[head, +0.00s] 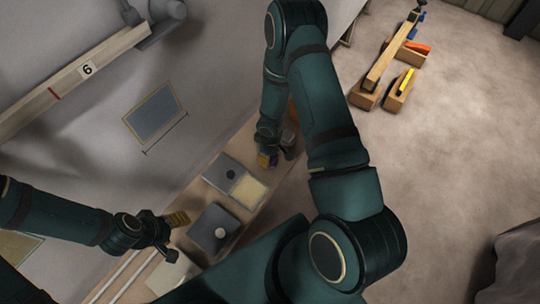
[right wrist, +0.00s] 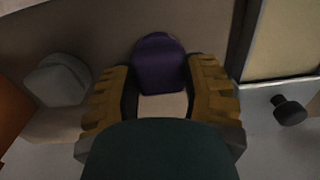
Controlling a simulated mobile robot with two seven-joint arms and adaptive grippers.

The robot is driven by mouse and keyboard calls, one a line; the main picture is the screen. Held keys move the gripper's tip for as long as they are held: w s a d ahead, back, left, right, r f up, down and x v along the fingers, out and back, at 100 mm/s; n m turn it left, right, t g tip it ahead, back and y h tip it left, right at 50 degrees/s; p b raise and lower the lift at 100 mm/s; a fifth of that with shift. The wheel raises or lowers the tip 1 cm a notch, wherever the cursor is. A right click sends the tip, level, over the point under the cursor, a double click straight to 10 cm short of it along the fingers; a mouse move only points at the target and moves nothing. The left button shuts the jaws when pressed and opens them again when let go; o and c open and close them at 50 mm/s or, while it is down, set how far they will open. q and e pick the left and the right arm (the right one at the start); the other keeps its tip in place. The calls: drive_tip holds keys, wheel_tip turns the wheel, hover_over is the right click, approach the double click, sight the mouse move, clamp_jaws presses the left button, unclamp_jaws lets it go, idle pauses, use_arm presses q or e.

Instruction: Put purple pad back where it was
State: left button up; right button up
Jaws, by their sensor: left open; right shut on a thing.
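The purple pad (right wrist: 158,62) shows in the right wrist view between the yellow fingertips of my right gripper (right wrist: 160,88). My right gripper is shut on it, and a pale surface shows just below it between the fingers. In the head view my right gripper (head: 267,160) is low over the far part of the narrow bench, and the pad cannot be made out there. My left gripper (head: 174,236) is open and empty beside the near part of the bench.
On the bench (head: 265,205) are a grey lidded box with a dark knob (head: 225,168), a cream panel (head: 247,189) and a grey box with a light knob (head: 212,230). A grey rounded object (right wrist: 58,80) stands left of the pad. Timber blocks (head: 385,60) lie on the floor.

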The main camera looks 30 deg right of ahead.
drive_tip(key=o, duration=1)
drive_tip(key=shift+r, duration=0.2)
wheel_tip(320, 180, up, 10)
drive_tip(key=p, duration=0.3)
drive_tip(key=s+a+m+y, duration=0.1)
drive_tip(key=s+a+m, duration=0.1)
drive_tip(key=a, duration=0.3)
drive_tip(key=s+a+r+m+t+y, duration=0.1)
drive_tip(key=s+a+m, duration=0.1)
drive_tip(key=s+a, duration=0.2)
drive_tip(key=s+a+r+m+y, duration=0.1)
drive_tip(key=s+a, duration=0.3)
drive_tip(key=a, duration=0.4)
drive_tip(key=shift+s+a+r+m+t+y, duration=0.1)
drive_tip(key=shift+a+r+m+t+y, duration=0.2)
drive_tip(key=shift+m, duration=0.3)
